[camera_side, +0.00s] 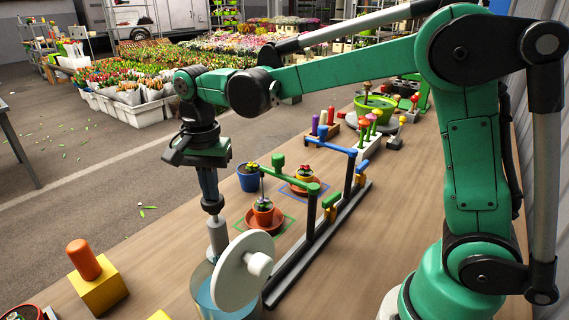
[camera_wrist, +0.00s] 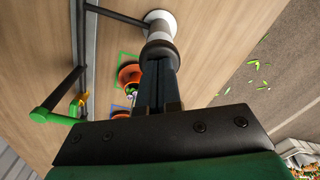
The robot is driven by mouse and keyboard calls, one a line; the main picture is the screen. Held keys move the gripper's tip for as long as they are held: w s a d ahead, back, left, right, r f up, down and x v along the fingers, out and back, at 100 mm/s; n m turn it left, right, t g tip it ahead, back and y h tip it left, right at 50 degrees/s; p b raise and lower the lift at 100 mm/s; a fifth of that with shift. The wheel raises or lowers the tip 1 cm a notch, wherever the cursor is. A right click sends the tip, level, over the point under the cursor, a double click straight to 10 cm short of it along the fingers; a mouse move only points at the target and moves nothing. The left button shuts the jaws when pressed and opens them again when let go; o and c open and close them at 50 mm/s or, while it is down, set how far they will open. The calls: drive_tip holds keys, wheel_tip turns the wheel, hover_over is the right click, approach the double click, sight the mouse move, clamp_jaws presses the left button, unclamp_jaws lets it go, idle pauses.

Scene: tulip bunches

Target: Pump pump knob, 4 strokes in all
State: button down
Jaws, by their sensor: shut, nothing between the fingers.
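The pump knob (camera_side: 212,206) is a dark round cap on top of a pale grey shaft (camera_side: 217,236). The shaft rises from a clear jar (camera_side: 203,292) with bluish contents in the front of the side view. My gripper (camera_side: 210,194) points straight down with its fingers shut and empty. Its tips are at the top of the knob, touching it or very nearly so. In the wrist view the dark knob (camera_wrist: 160,51) lies just beyond my fingertips (camera_wrist: 158,66), with the pale shaft behind it. A white disc with a stub (camera_side: 240,272) hides part of the jar.
A dark rail frame with a green-tipped arm (camera_side: 290,180) stands close right of the pump. Small potted plants (camera_side: 263,212) on orange saucers sit behind it. A yellow block with an orange peg (camera_side: 97,285) is at left.

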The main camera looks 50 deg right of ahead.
drive_tip(key=shift+r, duration=2.7)
wheel_tip(320, 180, up, 4)
drive_tip(key=shift+f, duration=2.9)
drive_tip(key=shift+f, duration=0.1)
drive_tip(key=shift+f, duration=2.2)
drive_tip(key=shift+r, duration=3.2)
